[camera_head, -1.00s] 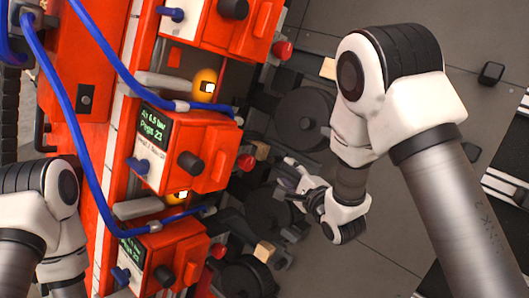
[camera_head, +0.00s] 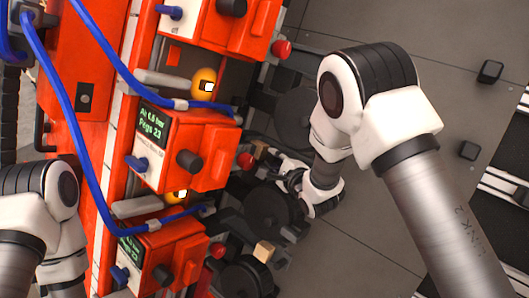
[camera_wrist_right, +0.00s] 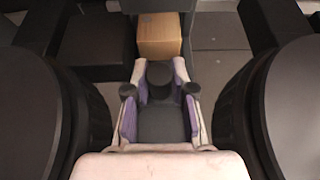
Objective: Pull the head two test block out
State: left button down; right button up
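A small tan wooden block (camera_head: 260,147) sits by the red knob of the middle orange head (camera_head: 185,150), which I take to be head two. In the right wrist view the block (camera_wrist_right: 160,36) lies straight ahead, just beyond the fingertips. My right gripper (camera_head: 279,162) is close beside the block, to its right and slightly below. Whether a fingertip touches the block cannot be told. Only the arm of my left gripper shows, at the left edge.
Another tan block (camera_head: 264,251) sits by the lower head (camera_head: 160,258). Dark round rollers (camera_head: 272,211) stand near my right gripper, and large dark discs (camera_wrist_right: 290,105) flank it in the wrist view. Blue hoses (camera_head: 95,170) cross the heads.

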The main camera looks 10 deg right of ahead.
dwell(0.5)
jog(key=shift+s+d, duration=0.4)
jog(key=shift+s, duration=0.1)
jog(key=shift+s+d, duration=0.55)
jog(key=shift+s, duration=0.1)
jog(key=shift+s+d, duration=0.7)
jog(key=shift+s, duration=0.25)
jog(key=shift+s+d, duration=0.7)
jog(key=shift+s, duration=0.2)
jog(key=shift+s+d, duration=0.85)
jog(key=shift+s, duration=0.25)
jog(key=shift+s+d, duration=0.8)
jog(key=shift+s, duration=0.25)
jog(key=shift+s+f, duration=0.1)
jog(key=shift+d, duration=0.1)
